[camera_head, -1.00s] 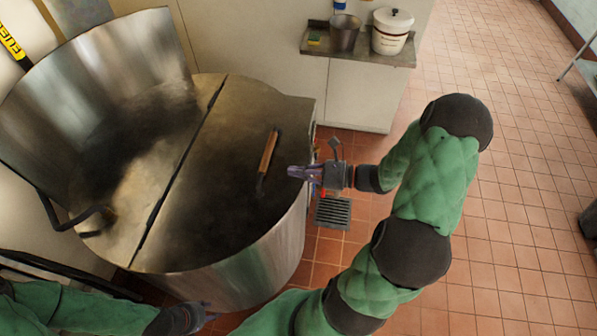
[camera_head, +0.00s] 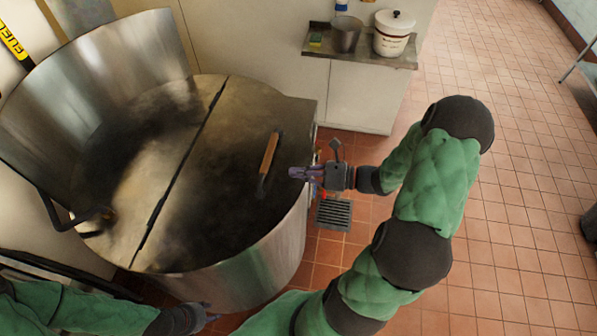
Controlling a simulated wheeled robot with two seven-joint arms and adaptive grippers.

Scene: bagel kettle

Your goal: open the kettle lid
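The big round steel kettle (camera_head: 235,285) fills the left of the head view. Its lid (camera_head: 225,200) is a flat dark metal panel covering the right half, lying level, with a straight seam along its left side. A wooden-grip handle (camera_head: 269,153) stands on the lid near its right edge. My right gripper (camera_head: 296,173) is just right of the handle, at the kettle's right rim, pointing left and apart from the handle. My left gripper (camera_head: 208,312) is low, by the kettle's front wall, away from the lid. Both grippers' fingers are too small to read.
A tall curved steel wall (camera_head: 110,75) rises at the kettle's back left. A dark bent bar (camera_head: 75,218) is at its left. A wall shelf (camera_head: 350,55) holds a metal pot (camera_head: 346,35) and a white lidded bucket (camera_head: 393,33). A floor drain (camera_head: 334,214) lies below my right gripper. Tiled floor is clear at right.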

